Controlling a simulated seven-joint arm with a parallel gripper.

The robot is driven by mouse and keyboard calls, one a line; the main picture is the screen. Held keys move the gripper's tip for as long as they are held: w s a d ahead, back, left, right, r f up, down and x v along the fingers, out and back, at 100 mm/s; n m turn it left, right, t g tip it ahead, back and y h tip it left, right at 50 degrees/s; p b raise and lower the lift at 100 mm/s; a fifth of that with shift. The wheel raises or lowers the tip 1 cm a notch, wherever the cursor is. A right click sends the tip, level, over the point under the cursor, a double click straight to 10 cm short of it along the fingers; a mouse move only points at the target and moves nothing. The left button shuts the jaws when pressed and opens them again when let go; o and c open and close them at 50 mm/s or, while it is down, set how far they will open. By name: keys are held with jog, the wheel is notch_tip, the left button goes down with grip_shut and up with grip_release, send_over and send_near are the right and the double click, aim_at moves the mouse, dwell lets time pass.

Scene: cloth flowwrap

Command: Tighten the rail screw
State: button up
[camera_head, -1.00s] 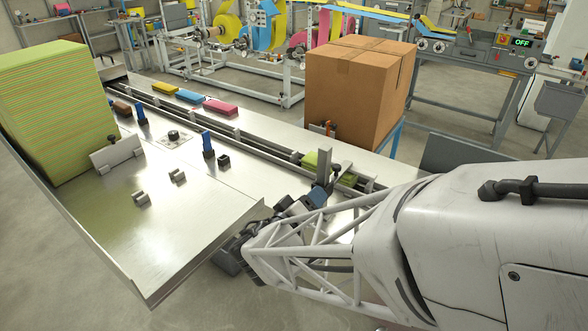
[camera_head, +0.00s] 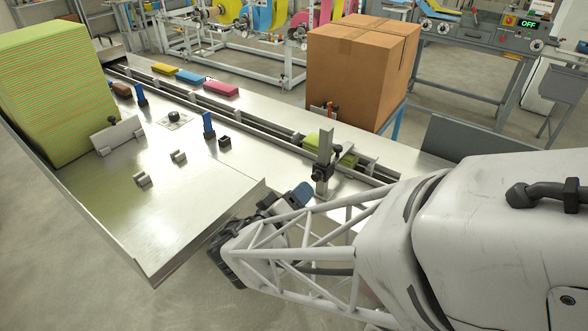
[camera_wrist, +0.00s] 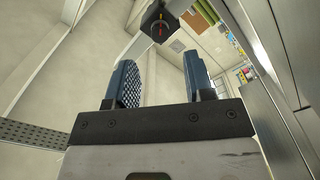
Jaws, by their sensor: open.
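A grey upright post (camera_head: 325,150) stands beside the conveyor rail, with a black clamp block (camera_head: 321,174) low on it and a small dark knob (camera_head: 337,148) near its top.
The long rail (camera_head: 253,124) runs diagonally, with a green pack (camera_head: 318,142) behind the post. A cardboard box (camera_head: 352,80) stands beyond it. A steel tray (camera_head: 180,225) with small blocks and a tall green stack (camera_head: 55,95) lies to the left. Free room lies in front of the tray.

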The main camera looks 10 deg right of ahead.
jog(key=shift+v, duration=0.9)
jog(key=s+d+r+m+g+y, duration=0.2)
jog(key=s+d+r+g+y, duration=0.1)
jog(key=s+d+g, duration=0.65)
notch_tip(320, 180, up, 7)
jog(key=s+y, duration=0.3)
jog(key=y, duration=0.6)
jog(key=shift+d+g+y, duration=0.35)
jog(key=shift+d+y, duration=0.05)
jog(key=shift+f, duration=0.2)
dwell(1.2)
